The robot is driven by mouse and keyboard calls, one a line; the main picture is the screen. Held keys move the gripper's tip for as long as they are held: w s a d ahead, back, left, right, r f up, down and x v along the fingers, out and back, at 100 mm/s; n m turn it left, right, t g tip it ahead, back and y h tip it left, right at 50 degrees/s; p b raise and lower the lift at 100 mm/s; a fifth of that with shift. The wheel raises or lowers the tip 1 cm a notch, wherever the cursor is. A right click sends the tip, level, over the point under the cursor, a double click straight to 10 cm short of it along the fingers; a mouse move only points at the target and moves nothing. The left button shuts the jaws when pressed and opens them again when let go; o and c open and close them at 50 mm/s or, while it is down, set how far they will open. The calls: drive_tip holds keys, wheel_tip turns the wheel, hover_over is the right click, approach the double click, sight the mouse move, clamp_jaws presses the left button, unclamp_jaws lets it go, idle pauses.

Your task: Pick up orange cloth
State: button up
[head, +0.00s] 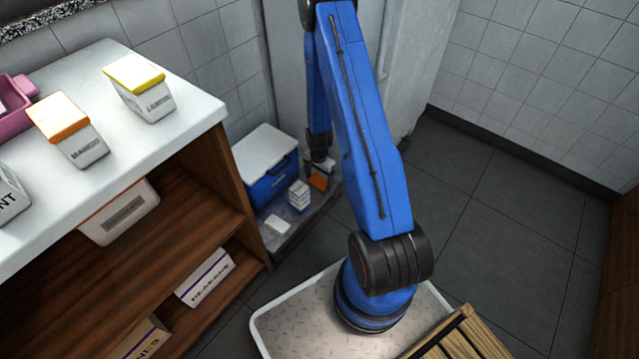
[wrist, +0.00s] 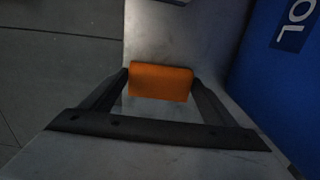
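The orange cloth (wrist: 160,83) shows in the wrist view as a small folded block between the tips of my gripper (wrist: 161,84). Its two ends meet the fingertips in the picture, but I cannot tell whether the fingers press on it. In the head view the orange cloth (head: 319,182) is low beside the blue cooler, just under my gripper (head: 318,168), which points down. Whether the cloth rests on the grey surface or is held just above it is unclear.
A blue cooler (head: 270,187) with a white lid stands left of my gripper. Small white boxes (head: 299,195) sit in front of it on a grey tray (head: 290,240). A wooden shelf unit (head: 226,165) stands at left. Tiled floor (head: 480,200) is clear at right.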

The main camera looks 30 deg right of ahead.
sight(319, 182)
drive_tip(key=c, duration=0.7)
drive_tip(key=shift+r, duration=0.1)
wheel_tip(319, 182, up, 10)
idle(0.3)
drive_tip(key=shift+o, duration=1.2)
drive_tip(key=shift+s, duration=0.1)
